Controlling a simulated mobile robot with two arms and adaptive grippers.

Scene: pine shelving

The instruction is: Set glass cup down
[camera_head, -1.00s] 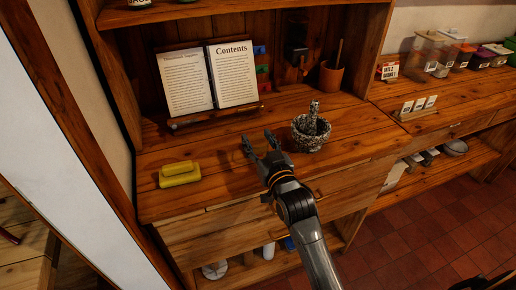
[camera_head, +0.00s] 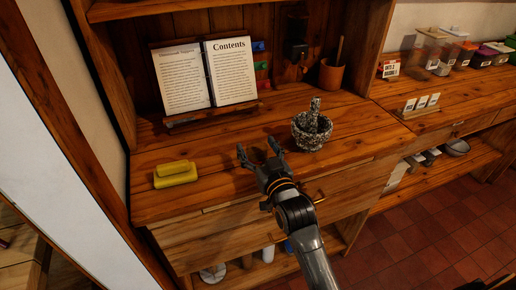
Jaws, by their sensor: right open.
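My right gripper (camera_head: 258,154) is open over the front part of the wooden counter (camera_head: 215,150), between a yellow butter-like block and a stone mortar. Nothing shows between its fingers. I cannot make out a glass cup on the counter or in the gripper. My left gripper is out of view.
The yellow block (camera_head: 175,174) lies to the left, and the speckled mortar with pestle (camera_head: 312,128) stands to the right. An open book on a stand (camera_head: 207,78) is behind. A wooden utensil pot (camera_head: 331,75) stands at the back. Clear counter lies between the block and mortar.

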